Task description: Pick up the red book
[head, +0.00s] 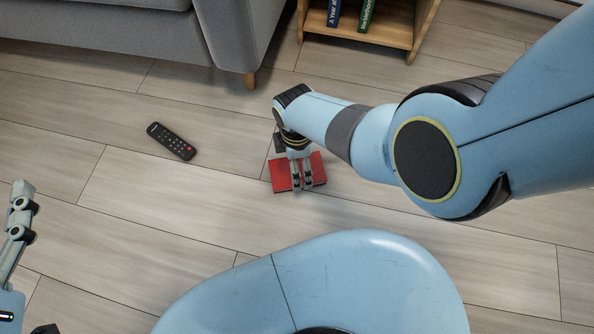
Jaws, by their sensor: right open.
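The red book (281,177) lies flat on the wooden floor near the middle of the head view. My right gripper (302,187) is over it, with its fingers pointing down and covering the book's middle. The jaws are open. I cannot tell whether the fingers touch the book. The book's left and right ends show on either side of the fingers. My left gripper (22,205) is at the left edge, away from the book and only partly in view; I cannot tell how far its jaws are apart.
A black remote control (171,141) lies on the floor left of the book. A grey sofa (120,35) stands at the upper left. A wooden shelf (385,36) with a blue book (334,12) and a green book (367,15) stands at the top.

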